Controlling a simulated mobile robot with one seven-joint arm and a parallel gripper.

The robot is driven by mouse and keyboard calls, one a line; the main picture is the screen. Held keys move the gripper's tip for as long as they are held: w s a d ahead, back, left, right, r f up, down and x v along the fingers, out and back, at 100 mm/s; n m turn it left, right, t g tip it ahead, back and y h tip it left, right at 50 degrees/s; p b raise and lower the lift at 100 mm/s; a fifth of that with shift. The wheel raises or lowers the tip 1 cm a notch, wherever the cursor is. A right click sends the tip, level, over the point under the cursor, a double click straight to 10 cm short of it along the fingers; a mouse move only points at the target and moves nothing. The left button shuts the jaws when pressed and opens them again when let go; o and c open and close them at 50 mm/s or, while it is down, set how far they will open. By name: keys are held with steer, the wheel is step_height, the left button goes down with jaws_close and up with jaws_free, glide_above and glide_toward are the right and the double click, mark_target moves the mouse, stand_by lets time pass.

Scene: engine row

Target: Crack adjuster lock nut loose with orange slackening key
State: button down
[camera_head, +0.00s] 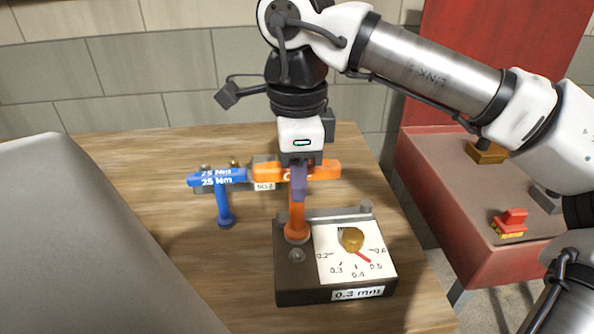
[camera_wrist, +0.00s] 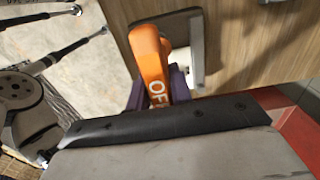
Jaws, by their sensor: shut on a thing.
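My gripper (camera_head: 299,188) is shut on the orange slackening key (camera_head: 297,212), across the bar of its handle. The key's shaft hangs upright, its socket end low over the left part of the dark adjuster block (camera_head: 305,295). In the wrist view the orange handle (camera_wrist: 152,62) with white lettering lies between the purple fingers (camera_wrist: 160,90). A grey round nut or stud (camera_head: 297,256) shows on the block just in front of the socket. Whether the socket sits on a nut is hidden.
A blue key (camera_head: 223,203) marked 25 Nm stands left of the orange one. The block has a white dial (camera_head: 335,265) with brass knob (camera_head: 350,239), red pointer near 0.5 and a 0.3 mm label. A red cabinet (camera_head: 440,200) is right; the bench (camera_head: 130,180) is clear at left.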

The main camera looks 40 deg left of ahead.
mark_target(297, 206)
steer(key=shift+f+b, duration=1.65)
steer(key=shift+f, duration=1.15)
steer(key=shift+s+r+n+p, duration=0.15)
steer(key=shift+n+p, duration=0.15)
steer(key=shift+n, duration=0.5)
step_height(297, 206, up, 5)
steer(key=p, duration=0.4)
steer(key=shift+r, duration=0.15)
